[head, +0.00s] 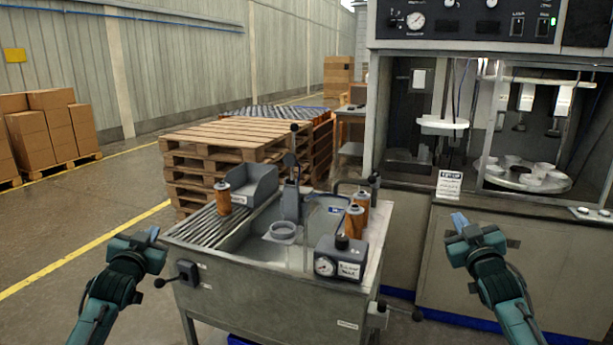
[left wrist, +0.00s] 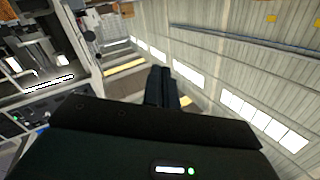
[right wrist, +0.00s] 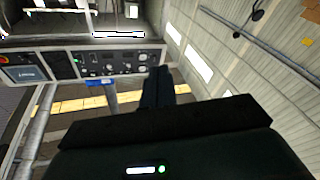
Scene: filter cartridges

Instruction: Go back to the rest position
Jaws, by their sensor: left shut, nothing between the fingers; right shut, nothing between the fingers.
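My left gripper (head: 154,233) is shut and empty, held up at the left of the wash bench in the head view. Its closed fingers also show in the left wrist view (left wrist: 161,88). My right gripper (head: 459,221) is shut and empty, raised at the right of the bench in front of the machine cabinet. Its closed fingers show in the right wrist view (right wrist: 157,88). Orange filter cartridges stand on the bench: one cartridge (head: 223,198) on the ribbed left part, and two more, one (head: 355,222) in front of the other (head: 361,203), at the right. Neither gripper touches anything.
The metal bench (head: 260,285) stands between my arms, with a gauge box (head: 341,258), a grey bin (head: 253,184) and a clear ring-shaped cup (head: 283,232). A machine cabinet (head: 520,265) fills the right.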

